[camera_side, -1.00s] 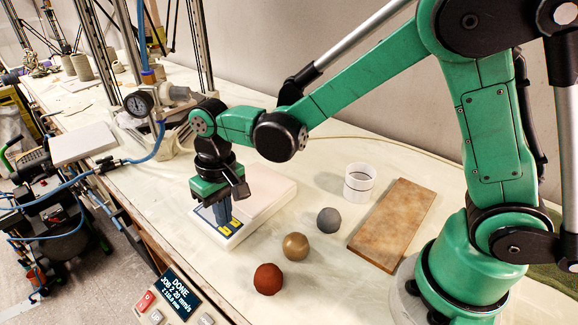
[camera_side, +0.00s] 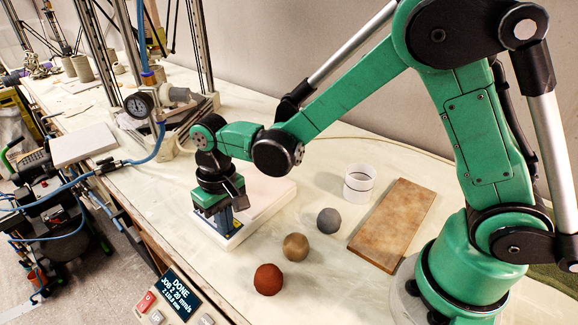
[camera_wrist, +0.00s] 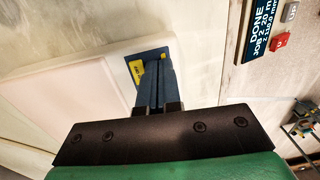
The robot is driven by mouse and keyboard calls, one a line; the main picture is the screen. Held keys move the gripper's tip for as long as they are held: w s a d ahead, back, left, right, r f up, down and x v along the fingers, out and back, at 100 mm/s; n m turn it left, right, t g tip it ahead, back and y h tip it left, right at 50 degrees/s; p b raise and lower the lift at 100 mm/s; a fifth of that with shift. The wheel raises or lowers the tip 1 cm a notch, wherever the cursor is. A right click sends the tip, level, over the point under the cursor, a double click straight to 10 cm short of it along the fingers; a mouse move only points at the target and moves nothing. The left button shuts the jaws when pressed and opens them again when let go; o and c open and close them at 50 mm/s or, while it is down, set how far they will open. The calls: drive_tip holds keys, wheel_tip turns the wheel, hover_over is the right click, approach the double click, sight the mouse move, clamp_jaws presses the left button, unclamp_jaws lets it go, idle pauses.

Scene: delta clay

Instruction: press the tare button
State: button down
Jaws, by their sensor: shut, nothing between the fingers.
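The white scale (camera_side: 268,200) lies flat on the table, and its pale top also shows in the wrist view (camera_wrist: 70,95). At its near corner is a blue panel (camera_wrist: 138,57) with yellow marks (camera_wrist: 137,70). The panel is partly hidden by my fingers, so I cannot single out the tare button. My gripper (camera_side: 228,228) is shut and empty, pointing down over this panel. In the wrist view its fingers (camera_wrist: 161,68) overlap the panel. I cannot tell whether the tips touch it.
A red ball (camera_side: 268,279), a tan ball (camera_side: 295,247) and a grey ball (camera_side: 328,221) lie to the right of the scale. Beyond them are a white ring (camera_side: 359,183) and a brown board (camera_side: 393,222). A display (camera_side: 180,292) with buttons stands at the table's front edge.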

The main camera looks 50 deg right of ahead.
drive_tip(key=shift+a+f, duration=0.1)
drive_tip(key=shift+f, duration=0.4)
wheel_tip(320, 180, up, 9)
drive_tip(key=shift+d, duration=0.3)
idle(0.4)
drive_tip(key=s+d+r+t, duration=0.3)
drive_tip(key=s+d+t, duration=0.4)
drive_tip(key=d, duration=0.3)
drive_tip(key=shift+s+d+h, duration=0.2)
drive_tip(key=shift+d+h, duration=0.1)
drive_tip(key=shift+d, duration=0.05)
